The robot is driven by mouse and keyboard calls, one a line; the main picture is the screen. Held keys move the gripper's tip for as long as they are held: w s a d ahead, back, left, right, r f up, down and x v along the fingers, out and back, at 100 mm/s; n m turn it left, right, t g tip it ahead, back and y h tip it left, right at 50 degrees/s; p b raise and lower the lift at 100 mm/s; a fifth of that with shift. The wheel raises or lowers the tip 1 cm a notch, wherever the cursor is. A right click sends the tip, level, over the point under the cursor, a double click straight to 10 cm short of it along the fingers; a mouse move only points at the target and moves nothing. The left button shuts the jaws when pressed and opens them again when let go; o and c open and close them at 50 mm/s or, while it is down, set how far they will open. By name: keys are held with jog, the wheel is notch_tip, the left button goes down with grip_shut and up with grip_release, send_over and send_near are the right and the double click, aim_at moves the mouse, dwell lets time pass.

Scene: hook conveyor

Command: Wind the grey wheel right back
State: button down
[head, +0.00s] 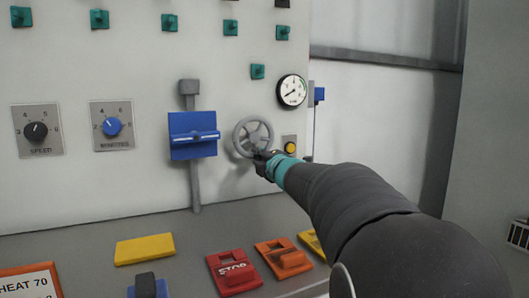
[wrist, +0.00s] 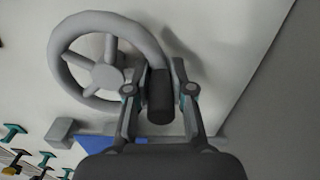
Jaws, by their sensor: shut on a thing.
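The grey wheel (head: 240,137) is a small spoked handwheel on the pale panel, right of the blue lever block. It also shows in the wrist view (wrist: 62,70), with its hub and spokes at the upper left. My gripper (head: 262,160) is at the lower right of the wheel's rim. In the wrist view my gripper (wrist: 160,88) has its two fingers on either side of a dark cylindrical handle (wrist: 160,105) at the rim, and is shut on it. The arm hides part of the panel below the wheel.
A blue lever block (head: 193,135) on a vertical rod stands left of the wheel. A round gauge (head: 292,91) is above right, and a yellow button (head: 290,147) sits close to my gripper. Orange and red switches, including STOP (head: 234,271), lie on the ledge below.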

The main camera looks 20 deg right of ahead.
aim_at(243, 153)
jog(key=a+m+p, duration=0.1)
jog(key=m, duration=0.1)
jog(key=a+m+p, duration=0.1)
jog(key=m, duration=0.1)
jog(key=shift+m, duration=0.3)
jog(key=m, duration=0.1)
jog(key=a+m, duration=0.1)
jog(key=m, duration=0.1)
jog(key=a+m, duration=0.1)
jog(key=m, duration=0.1)
jog(key=shift+a+r+p, duration=0.15)
jog(key=shift+r+p, duration=0.15)
jog(key=shift+r, duration=0.1)
jog(key=shift+m, duration=0.3)
jog(key=c, duration=1)
grip_release()
jog(key=shift+s+r, duration=0.1)
jog(key=shift+s+r, duration=0.1)
jog(key=shift+s, duration=0.3)
jog(key=s, duration=1.1)
jog(key=shift+s, duration=0.1)
